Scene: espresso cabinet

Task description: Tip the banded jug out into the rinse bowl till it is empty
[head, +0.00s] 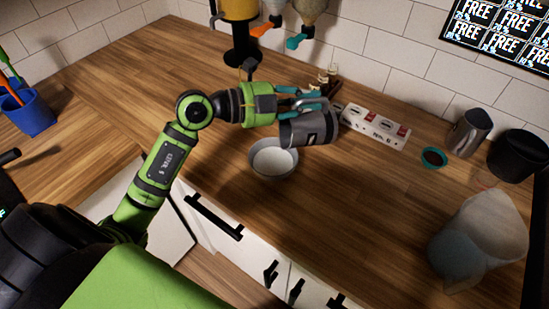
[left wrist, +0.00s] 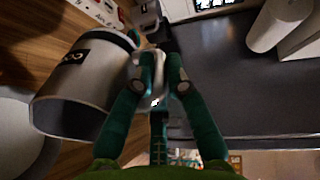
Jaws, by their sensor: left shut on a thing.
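The banded jug (head: 296,130), grey metal with a dark band, is tipped almost onto its side above the counter. Its mouth faces left and down over the right side of the rinse bowl (head: 272,177). The bowl is grey and has a pale white inside; I cannot tell liquid from bare bottom. My left gripper (head: 320,104) is shut on the jug at its handle side. In the left wrist view the jug (left wrist: 85,85) hangs left of the fingers (left wrist: 158,78), with the bowl (left wrist: 22,135) partly showing beyond it. The jug's inside is hidden. My right gripper is not in view.
A white labelled box (head: 375,127) and small bottles (head: 328,75) stand behind the jug. At the right are a plain metal jug (head: 470,131), a black container (head: 518,155), a green-rimmed dish (head: 434,148) and a large translucent pitcher (head: 480,240). Counter right of the bowl is clear.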

